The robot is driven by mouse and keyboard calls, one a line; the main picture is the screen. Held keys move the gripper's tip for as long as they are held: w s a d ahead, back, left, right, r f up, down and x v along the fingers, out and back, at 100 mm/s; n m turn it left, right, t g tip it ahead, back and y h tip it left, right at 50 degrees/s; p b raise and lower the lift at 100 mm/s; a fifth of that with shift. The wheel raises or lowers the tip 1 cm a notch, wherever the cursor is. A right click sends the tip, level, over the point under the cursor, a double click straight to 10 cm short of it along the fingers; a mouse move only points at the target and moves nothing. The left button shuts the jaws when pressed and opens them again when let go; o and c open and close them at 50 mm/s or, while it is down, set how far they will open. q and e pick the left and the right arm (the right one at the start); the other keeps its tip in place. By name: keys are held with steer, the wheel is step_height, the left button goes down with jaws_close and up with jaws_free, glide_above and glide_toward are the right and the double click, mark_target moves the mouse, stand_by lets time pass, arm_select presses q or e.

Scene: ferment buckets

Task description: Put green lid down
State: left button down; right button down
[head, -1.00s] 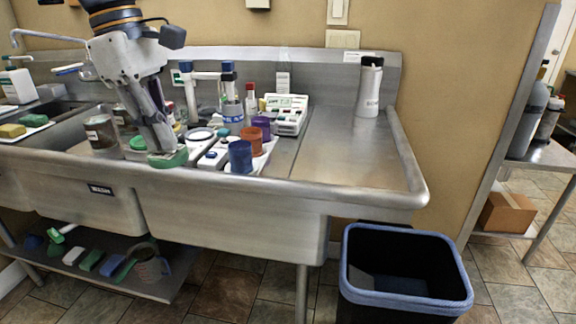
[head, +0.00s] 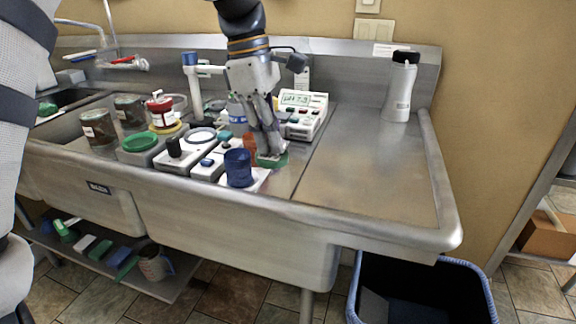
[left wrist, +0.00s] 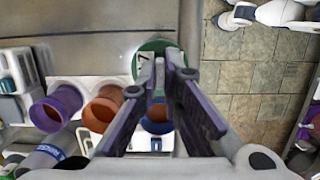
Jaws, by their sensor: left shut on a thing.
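My left gripper (head: 268,152) is shut on the green lid (head: 275,161) and points down. In the head view the lid shows just right of the blue cup (head: 238,168), at the left part of the steel drainboard. In the left wrist view the lid (left wrist: 151,46) shows beyond the fingertips (left wrist: 160,80), partly hidden by the fingers. I cannot tell whether it touches the steel. My right gripper is not in view.
An orange cup (left wrist: 103,108) and a purple cup (left wrist: 62,106) stand beside the blue cup. A meter (head: 302,116) is behind the gripper. A white bottle (head: 400,88) stands at the back right. The drainboard (head: 375,165) between is clear. A bin (head: 425,290) is below.

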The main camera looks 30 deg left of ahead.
arm_select(q)
steer(key=w+f, duration=0.1)
steer(key=f, duration=0.1)
steer(key=d+f, duration=0.1)
steer(key=f, duration=0.1)
steer(key=w+f, duration=0.1)
steer(key=f, duration=0.1)
steer(key=shift+w+d+f, duration=0.2)
steer(key=shift+w+d, duration=0.15)
steer(key=shift+d, duration=0.05)
steer(key=shift+f, duration=0.25)
steer(key=c, duration=1.8)
jaws_free()
steer(key=shift+f, duration=0.1)
steer(key=shift+o, duration=0.2)
steer(key=r, duration=0.4)
steer(key=a+r, duration=0.1)
steer(key=r, duration=0.3)
steer(key=a+r, duration=0.1)
steer(key=r, duration=0.3)
steer(key=shift+s+a, duration=0.2)
steer(key=shift+s, duration=0.1)
